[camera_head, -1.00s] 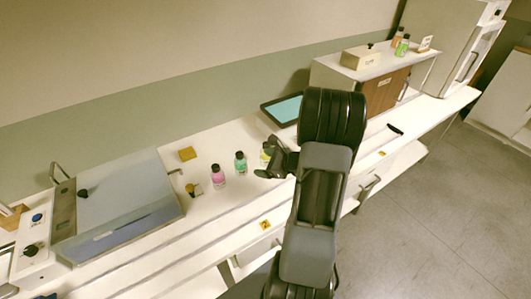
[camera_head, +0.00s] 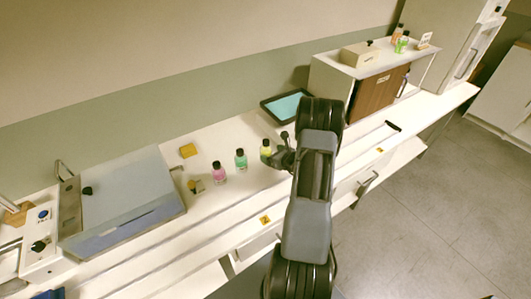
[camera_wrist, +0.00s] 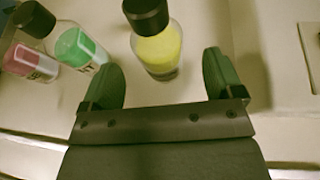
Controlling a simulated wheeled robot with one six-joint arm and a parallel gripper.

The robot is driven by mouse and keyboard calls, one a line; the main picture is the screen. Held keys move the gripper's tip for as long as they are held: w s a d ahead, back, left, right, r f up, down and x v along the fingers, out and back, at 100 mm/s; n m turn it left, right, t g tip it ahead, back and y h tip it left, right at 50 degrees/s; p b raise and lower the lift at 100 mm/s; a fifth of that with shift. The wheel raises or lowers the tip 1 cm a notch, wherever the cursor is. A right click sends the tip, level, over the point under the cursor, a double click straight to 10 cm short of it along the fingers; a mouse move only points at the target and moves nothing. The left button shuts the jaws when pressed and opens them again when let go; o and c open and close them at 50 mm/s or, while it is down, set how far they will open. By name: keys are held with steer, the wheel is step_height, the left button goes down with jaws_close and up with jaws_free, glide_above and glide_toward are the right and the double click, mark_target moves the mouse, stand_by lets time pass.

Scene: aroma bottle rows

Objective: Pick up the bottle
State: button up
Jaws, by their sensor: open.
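Three small black-capped bottles stand in a row on the white counter: a pink bottle (camera_head: 219,172), a green bottle (camera_head: 240,159) and a yellow bottle (camera_head: 265,149). My gripper (camera_head: 281,148) is beside the yellow bottle and covers part of it in the head view. In the wrist view my gripper (camera_wrist: 162,78) is open, with one finger to each side of the yellow bottle (camera_wrist: 157,50). The bottle is upright, near the fingertips and between their lines. The green bottle (camera_wrist: 80,48) and pink bottle (camera_wrist: 30,60) stand to its left.
A teal-topped tray (camera_head: 287,105) lies behind the row. A yellow block (camera_head: 188,150) and a small dark-and-yellow item (camera_head: 196,187) lie near the pink bottle. A grey-lidded box (camera_head: 125,195) stands left. A shelf unit (camera_head: 330,83) stands right, with more bottles on top.

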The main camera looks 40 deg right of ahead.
mark_target(269, 146)
steer(key=shift+p+x, duration=0.85)
steer(key=shift+x, duration=1.65)
steer(key=shift+r, duration=0.1)
steer(key=c, duration=1.1)
steer(key=shift+c, duration=0.2)
steer(key=shift+w+r, duration=0.1)
steer(key=shift+r, duration=0.45)
step_height(269, 146, up, 3)
steer(key=shift+d+f+b, duration=0.1)
steer(key=shift+f+b, duration=0.15)
steer(key=shift+b, duration=0.05)
steer(key=s+d+r, duration=0.4)
steer(key=s+r, duration=0.1)
steer(key=r, duration=0.2)
steer(key=s+d+r+p, duration=0.1)
steer(key=s+d+r, duration=0.4)
steer(key=r, duration=0.3)
steer(key=shift+s+r, duration=0.2)
steer(key=shift+s, duration=0.05)
